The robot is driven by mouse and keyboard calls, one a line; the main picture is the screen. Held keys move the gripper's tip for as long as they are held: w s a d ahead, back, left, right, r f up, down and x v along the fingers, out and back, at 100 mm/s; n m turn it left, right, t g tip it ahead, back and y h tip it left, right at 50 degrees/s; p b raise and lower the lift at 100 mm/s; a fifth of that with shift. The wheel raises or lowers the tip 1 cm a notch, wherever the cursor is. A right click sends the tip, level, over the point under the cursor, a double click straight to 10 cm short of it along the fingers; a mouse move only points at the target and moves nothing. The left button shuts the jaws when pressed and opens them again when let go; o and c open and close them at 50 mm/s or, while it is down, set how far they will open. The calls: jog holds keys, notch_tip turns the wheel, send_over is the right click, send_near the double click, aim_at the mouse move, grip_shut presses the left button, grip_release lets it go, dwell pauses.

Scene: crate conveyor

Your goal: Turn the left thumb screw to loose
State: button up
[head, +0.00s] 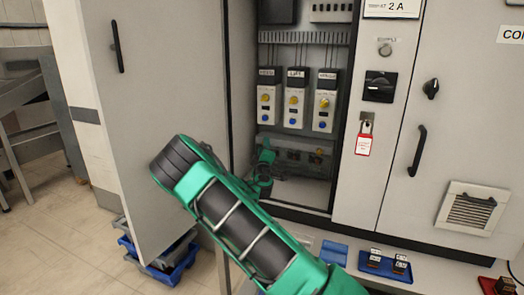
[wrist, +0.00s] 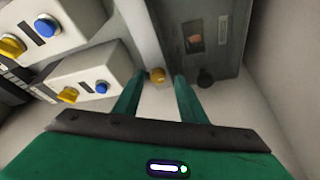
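A small brass thumb screw (wrist: 157,75) shows in the wrist view, at the end of a grey unit with a small lit window. My gripper (wrist: 161,78) is open, with one green finger on each side of the screw. A gap shows between the screw and the right finger; I cannot tell if the left finger touches it. In the head view my gripper (head: 264,160) reaches the left end of the low grey unit (head: 291,153) inside the open cabinet. It hides that end, including the left screw.
Above the unit are three white modules (head: 296,105) with yellow knobs and blue buttons. A dark knob (wrist: 206,77) sits close to my right finger. The open cabinet door (head: 155,100) stands left of my arm. A red tag (head: 363,145) hangs on the right frame.

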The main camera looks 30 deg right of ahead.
jog(key=shift+s, duration=0.1)
jog(key=v, duration=1)
jog(key=shift+s+a, duration=0.15)
jog(key=shift+a, duration=0.1)
jog(key=shift+f, duration=0.1)
